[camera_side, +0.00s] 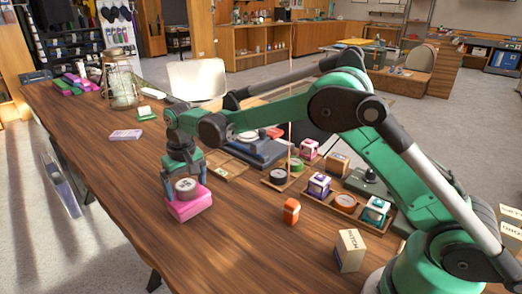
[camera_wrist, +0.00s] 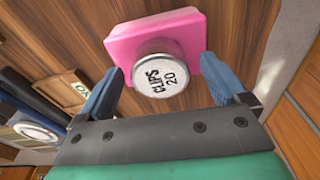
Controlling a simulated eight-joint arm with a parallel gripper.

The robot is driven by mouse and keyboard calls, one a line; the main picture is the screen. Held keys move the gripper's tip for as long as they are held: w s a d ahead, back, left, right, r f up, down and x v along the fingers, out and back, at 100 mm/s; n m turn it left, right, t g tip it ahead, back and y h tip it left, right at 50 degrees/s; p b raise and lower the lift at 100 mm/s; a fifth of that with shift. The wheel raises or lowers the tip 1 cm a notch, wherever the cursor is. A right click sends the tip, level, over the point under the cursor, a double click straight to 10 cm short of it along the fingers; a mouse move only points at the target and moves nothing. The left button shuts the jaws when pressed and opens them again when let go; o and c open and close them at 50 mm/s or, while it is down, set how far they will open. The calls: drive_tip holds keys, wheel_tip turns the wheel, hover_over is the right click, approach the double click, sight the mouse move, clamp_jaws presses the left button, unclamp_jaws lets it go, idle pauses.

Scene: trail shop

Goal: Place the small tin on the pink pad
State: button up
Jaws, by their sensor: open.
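The small tin (camera_side: 186,186) is round and silvery, and it rests upright on the pink pad (camera_side: 188,208) in the side view. In the wrist view the tin (camera_wrist: 160,76) shows a pale lid reading "CLIPS 20", and the pink pad (camera_wrist: 185,30) lies under it, with much of the pad bare beyond the tin. My gripper (camera_side: 186,183) is just above the pad, fingers pointing down around the tin. In the wrist view my gripper's (camera_wrist: 172,85) two blue fingers are spread, with visible gaps between them and the tin.
An orange box (camera_side: 291,211) and a cream box (camera_side: 350,250) stand on the wooden table to the right. A wooden tray (camera_side: 325,199) holds several small boxes and tins. A pink block (camera_side: 126,135) lies at the left. The table left of the pad is clear.

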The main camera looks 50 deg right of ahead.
sight(189, 187)
wheel_tip(189, 187, up, 12)
drive_tip(key=s+f, duration=0.1)
drive_tip(key=s+d+r+t, duration=0.2)
drive_tip(key=s, duration=0.3)
drive_tip(key=s+d+r+t, duration=0.1)
drive_tip(key=s+d+r, duration=0.1)
drive_tip(key=s, duration=0.3)
drive_tip(key=s+d+f+n+t, duration=0.1)
drive_tip(key=s+f+t, duration=0.1)
drive_tip(key=s+f, duration=0.4)
drive_tip(key=s, duration=0.3)
drive_tip(key=shift+d+t, duration=0.25)
drive_tip(key=shift+t, duration=0.15)
